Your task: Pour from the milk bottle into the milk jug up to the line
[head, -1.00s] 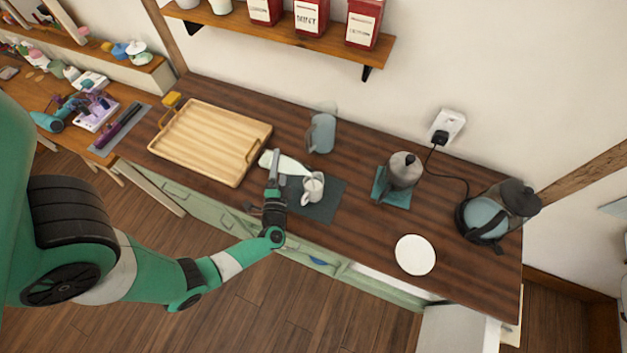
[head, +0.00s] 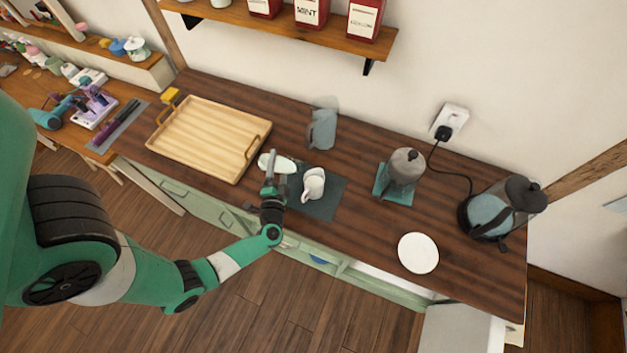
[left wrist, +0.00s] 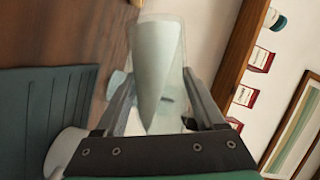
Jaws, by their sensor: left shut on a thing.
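The milk bottle (head: 279,164) is a pale white shape at the tip of my left gripper (head: 271,180), just left of the milk jug. In the left wrist view, the bottle (left wrist: 158,65) is clear with white milk inside, and my left gripper (left wrist: 160,108) is shut on it. The milk's edge runs at a slant in the glass. The small white milk jug (head: 314,183) stands upright on a dark mat (head: 323,206). A white form at the wrist view's lower left may be the jug. The fill line and the jug's milk level cannot be made out. My right gripper is not in view.
A wooden tray (head: 181,146) lies to the left. A glass pitcher (head: 322,130) stands behind the jug. A grey pot (head: 405,167) on a teal mat, a white plate (head: 418,253) and a kettle (head: 490,213) are to the right. The counter between mat and plate is clear.

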